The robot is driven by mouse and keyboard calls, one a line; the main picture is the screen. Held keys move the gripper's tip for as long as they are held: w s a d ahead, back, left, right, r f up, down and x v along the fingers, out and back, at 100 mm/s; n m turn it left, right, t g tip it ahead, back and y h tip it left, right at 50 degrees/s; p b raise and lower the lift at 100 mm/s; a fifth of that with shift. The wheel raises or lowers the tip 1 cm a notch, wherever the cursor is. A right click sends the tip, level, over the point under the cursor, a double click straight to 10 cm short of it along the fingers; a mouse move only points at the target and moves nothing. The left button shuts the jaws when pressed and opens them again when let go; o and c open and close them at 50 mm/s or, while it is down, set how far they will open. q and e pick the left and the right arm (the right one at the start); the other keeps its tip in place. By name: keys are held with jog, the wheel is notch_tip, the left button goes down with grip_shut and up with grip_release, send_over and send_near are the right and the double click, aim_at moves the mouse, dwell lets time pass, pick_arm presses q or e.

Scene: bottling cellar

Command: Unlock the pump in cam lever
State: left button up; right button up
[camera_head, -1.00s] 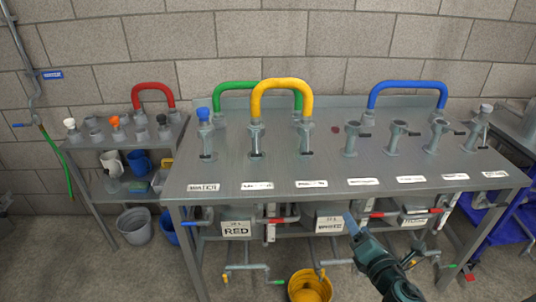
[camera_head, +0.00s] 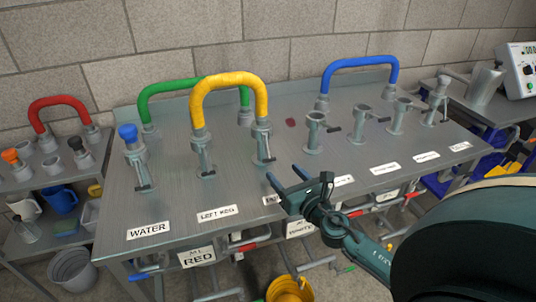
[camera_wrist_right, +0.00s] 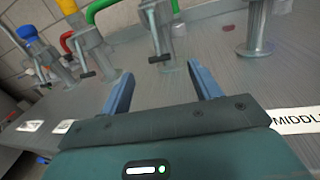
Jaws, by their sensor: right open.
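A row of upright metal ports stands on the steel bench, with small dark-tipped cam levers. The yellow hose (camera_head: 228,79) arches between the second port (camera_head: 203,148) and the third port (camera_head: 262,138). The third port's cam lever (camera_head: 265,160) is low on its front; it also shows in the wrist view (camera_wrist_right: 160,58). The third label is partly hidden by my right gripper, so I cannot read which port is the pump in. My right gripper (camera_head: 286,172) is open and empty, in front of the third and fourth ports and apart from them. My left gripper is out of view.
A blue-capped port (camera_head: 133,150) stands behind the WATER label (camera_head: 149,231). Green (camera_head: 160,98) and blue (camera_head: 358,66) hoses arch at the back. The fourth port (camera_head: 314,132) has no hose. A yellow bucket (camera_head: 290,289) is below the front edge.

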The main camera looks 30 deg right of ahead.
aim_at(270, 158)
jog(key=w, duration=0.7)
jog(key=shift+w+d, duration=0.15)
jog(key=shift+w, duration=0.85)
jog(key=shift+c, duration=0.2)
jog(key=shift+d, duration=0.15)
jog(key=c, duration=1.3)
